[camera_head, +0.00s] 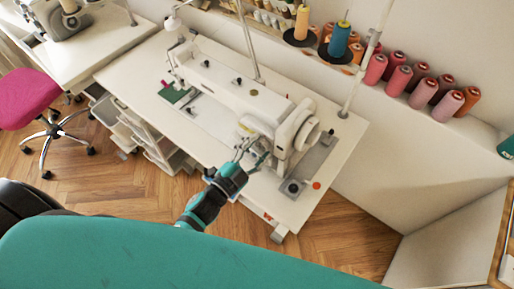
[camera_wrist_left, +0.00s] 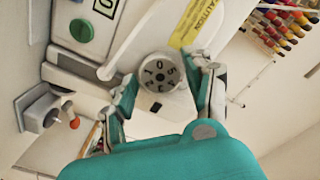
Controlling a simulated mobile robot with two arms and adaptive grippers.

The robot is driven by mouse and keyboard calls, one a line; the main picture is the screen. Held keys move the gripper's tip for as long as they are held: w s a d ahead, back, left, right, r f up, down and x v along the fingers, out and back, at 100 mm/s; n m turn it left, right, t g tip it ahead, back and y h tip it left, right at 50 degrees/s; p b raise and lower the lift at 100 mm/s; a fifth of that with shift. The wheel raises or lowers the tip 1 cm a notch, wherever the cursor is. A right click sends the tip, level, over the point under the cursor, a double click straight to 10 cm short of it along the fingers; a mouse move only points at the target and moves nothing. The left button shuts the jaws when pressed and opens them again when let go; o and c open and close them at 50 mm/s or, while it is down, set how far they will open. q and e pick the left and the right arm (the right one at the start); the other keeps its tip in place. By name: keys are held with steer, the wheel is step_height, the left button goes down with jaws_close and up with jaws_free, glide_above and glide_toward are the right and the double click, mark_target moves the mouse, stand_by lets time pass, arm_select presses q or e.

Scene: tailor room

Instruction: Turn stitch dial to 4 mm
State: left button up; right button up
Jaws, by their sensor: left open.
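The stitch dial (camera_wrist_left: 160,72) is a round grey-white knob with dark numerals on the sewing machine. In the left wrist view it sits between the two fingers of my left gripper (camera_wrist_left: 166,88). The fingers are open and stand to either side of it; I cannot tell whether either one touches it. In the head view, my left gripper (camera_head: 248,155) reaches the front of the white sewing machine (camera_head: 235,90), near its right end. The dial itself is too small to make out there. My right gripper is not in view.
The machine stands on a white table (camera_head: 130,72). A green round button (camera_wrist_left: 82,30) and a yellow caution label (camera_wrist_left: 193,22) are near the dial. Thread spools (camera_head: 423,93) line the ledge behind. A pink chair (camera_head: 28,98) stands at left on open wooden floor.

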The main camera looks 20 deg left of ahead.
arm_select(q)
steer(key=shift+s, duration=0.1)
steer(key=v, duration=1.2)
